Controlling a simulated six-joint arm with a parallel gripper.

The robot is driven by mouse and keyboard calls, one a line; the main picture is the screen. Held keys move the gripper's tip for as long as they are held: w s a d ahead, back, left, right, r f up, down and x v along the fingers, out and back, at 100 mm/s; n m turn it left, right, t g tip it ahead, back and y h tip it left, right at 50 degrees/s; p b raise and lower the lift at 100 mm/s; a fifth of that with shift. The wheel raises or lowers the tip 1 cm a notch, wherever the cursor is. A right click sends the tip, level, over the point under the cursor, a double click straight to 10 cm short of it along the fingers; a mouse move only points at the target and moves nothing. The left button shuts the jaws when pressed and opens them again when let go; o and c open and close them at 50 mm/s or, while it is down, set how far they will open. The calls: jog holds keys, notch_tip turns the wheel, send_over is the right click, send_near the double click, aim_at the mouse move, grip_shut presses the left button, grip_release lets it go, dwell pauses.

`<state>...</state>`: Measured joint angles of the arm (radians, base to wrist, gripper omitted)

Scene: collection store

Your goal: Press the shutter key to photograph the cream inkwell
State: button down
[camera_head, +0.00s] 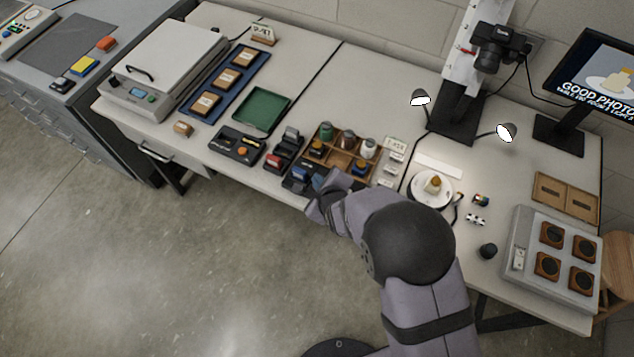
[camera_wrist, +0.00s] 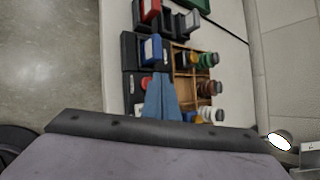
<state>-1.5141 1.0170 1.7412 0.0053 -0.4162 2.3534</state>
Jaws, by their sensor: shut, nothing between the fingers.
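The cream inkwell (camera_head: 433,186), with a brownish top, stands on a round white plate (camera_head: 421,197) under the camera (camera_head: 497,47) on its stand. The monitor (camera_head: 602,80) at the right shows a picture of a cream object and the words "GOOD PHOTO". My gripper (camera_head: 322,203) is shut and empty, left of the plate, by the front edge near the stamps. In the wrist view its bluish fingers (camera_wrist: 160,98) are together, over the stamp holder.
Two lit lamps (camera_head: 420,98) (camera_head: 506,132) flank the plate. A wooden compartment tray (camera_head: 345,160) with several jars and a black holder with red and blue stamps (camera_head: 301,173) stand near my gripper. A grey panel with wooden dials (camera_head: 530,222) is at right. Floor in front is clear.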

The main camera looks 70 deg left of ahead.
jog(key=shift+r+p, duration=1.55)
jog(key=shift+r, duration=1)
